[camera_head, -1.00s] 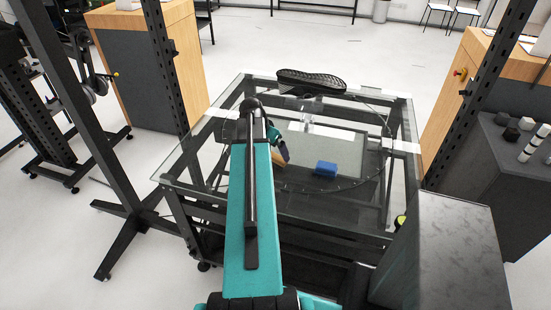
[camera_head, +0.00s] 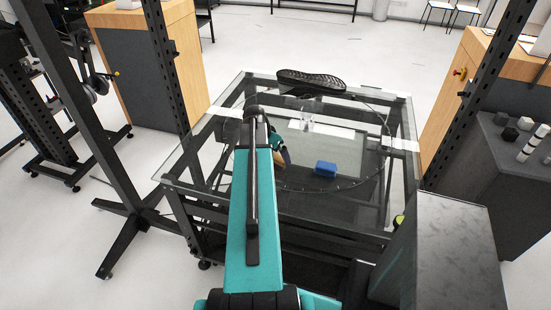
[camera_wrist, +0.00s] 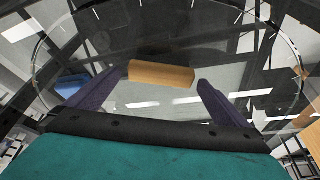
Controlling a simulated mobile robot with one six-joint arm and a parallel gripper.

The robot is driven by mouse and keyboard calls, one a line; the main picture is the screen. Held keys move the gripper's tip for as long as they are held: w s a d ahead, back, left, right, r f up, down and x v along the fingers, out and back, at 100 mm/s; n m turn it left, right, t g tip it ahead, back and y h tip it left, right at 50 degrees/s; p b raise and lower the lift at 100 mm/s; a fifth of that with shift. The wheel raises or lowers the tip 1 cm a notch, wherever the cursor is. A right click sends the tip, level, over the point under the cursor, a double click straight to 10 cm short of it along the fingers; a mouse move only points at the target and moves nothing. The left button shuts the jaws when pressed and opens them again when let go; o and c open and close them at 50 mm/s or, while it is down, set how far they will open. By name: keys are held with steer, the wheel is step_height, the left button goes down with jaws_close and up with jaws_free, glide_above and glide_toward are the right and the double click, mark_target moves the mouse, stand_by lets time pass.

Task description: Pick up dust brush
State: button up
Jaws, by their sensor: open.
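A tan wooden block (camera_wrist: 160,74), which looks like the dust brush, shows in the wrist view. No bristles can be made out. My gripper (camera_wrist: 163,80) is open, with one dark purple finger toward each end of the block. The block appears between the fingertips; whether they touch it cannot be told.
A round clear turntable (camera_head: 350,186) lies on the glass-topped table (camera_head: 185,165). A blue block (camera_head: 326,169) sits right of my gripper, also in the wrist view (camera_wrist: 73,85). A black shoe sole (camera_head: 310,82) lies at the back. Dark posts stand either side.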

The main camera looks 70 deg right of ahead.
mark_target(275, 156)
steer(key=shift+p+x, duration=0.95)
steer(key=shift+x, duration=0.95)
steer(key=shift+w, duration=0.1)
steer(key=shift+c, duration=0.4)
steer(key=c, duration=0.9)
steer(key=shift+r, duration=0.1)
steer(key=shift+r+b, duration=2)
steer(key=shift+r, duration=2.95)
